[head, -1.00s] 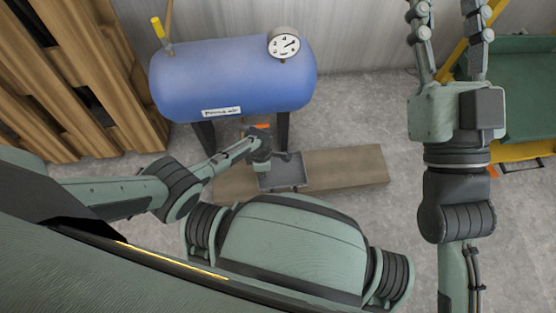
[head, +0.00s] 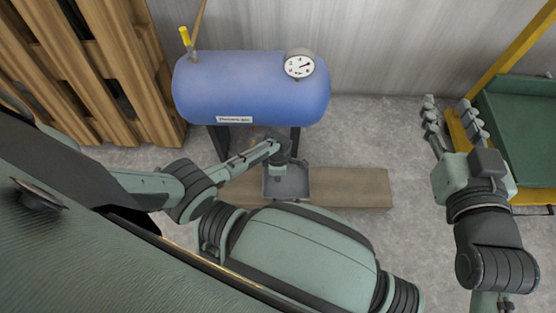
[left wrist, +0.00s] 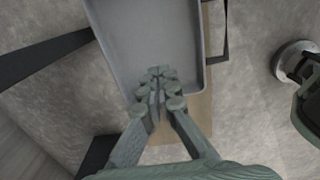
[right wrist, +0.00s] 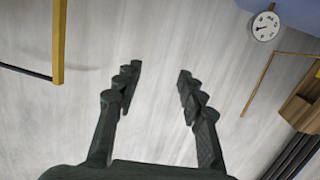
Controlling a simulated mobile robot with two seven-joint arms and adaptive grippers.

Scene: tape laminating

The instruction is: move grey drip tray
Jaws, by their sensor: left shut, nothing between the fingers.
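The grey drip tray (head: 290,188) is a shallow rectangular tray below the blue tank, by a wooden plank. In the left wrist view the tray (left wrist: 150,30) fills the upper middle. My left gripper (head: 283,158) is at the tray's tank-side edge. Its fingertips (left wrist: 160,75) are together over the tray's inside, with nothing between them; whether they touch it I cannot tell. My right gripper (head: 448,104) is open and empty, well right of the tray. It also shows spread apart in the right wrist view (right wrist: 158,78).
The blue tank (head: 250,92) with a gauge (head: 299,65) stands on dark legs behind the tray. The wooden plank (head: 350,187) extends right. Wooden pallets (head: 120,70) lean at left. A green and yellow cart (head: 520,120) stands at right. Floor between plank and cart is clear.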

